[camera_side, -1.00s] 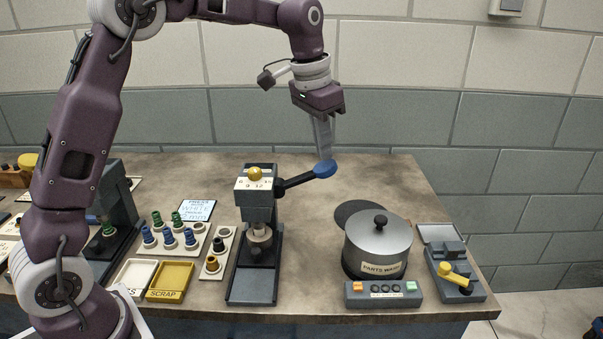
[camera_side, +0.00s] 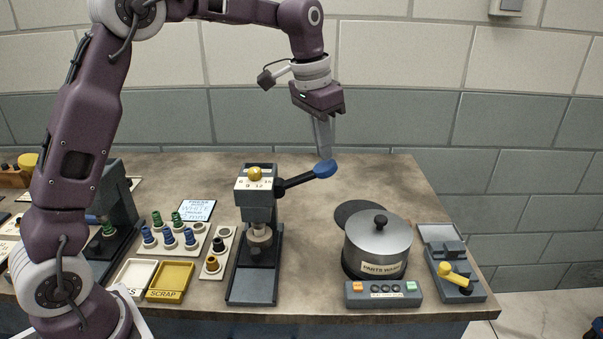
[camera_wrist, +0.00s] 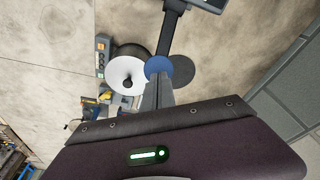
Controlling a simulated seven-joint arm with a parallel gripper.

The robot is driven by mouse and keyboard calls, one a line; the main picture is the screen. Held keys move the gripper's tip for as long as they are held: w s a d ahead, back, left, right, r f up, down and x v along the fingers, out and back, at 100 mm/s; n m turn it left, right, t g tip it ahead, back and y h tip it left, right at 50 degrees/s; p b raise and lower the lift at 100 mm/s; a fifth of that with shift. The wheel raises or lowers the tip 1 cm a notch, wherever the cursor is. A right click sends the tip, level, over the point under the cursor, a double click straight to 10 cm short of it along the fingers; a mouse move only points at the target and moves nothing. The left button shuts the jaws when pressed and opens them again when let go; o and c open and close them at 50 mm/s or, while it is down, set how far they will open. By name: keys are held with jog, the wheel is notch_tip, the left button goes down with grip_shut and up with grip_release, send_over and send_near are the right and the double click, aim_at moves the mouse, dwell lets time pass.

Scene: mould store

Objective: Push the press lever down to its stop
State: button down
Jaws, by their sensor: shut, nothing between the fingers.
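The press (camera_side: 259,225) stands upright on the bench, with a dark lever (camera_side: 297,181) reaching right and slightly up to a blue knob (camera_side: 325,169). My gripper (camera_side: 326,157) points down with its shut fingertips at the top of the blue knob. In the side view they look in contact or very nearly so. In the wrist view the fingertips (camera_wrist: 158,78) overlap the blue knob (camera_wrist: 157,65), and the lever (camera_wrist: 168,35) runs up from it. Nothing shows between the fingers.
A grey parts-wash pot (camera_side: 377,247) and a button box (camera_side: 383,294) stand right of the press. A device with a yellow handle (camera_side: 455,278) is farther right. Racks of coloured pegs (camera_side: 175,235) and a yellow scrap tray (camera_side: 171,281) lie left. The bench below the knob is clear.

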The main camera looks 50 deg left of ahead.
jog(key=shift+f, duration=0.25)
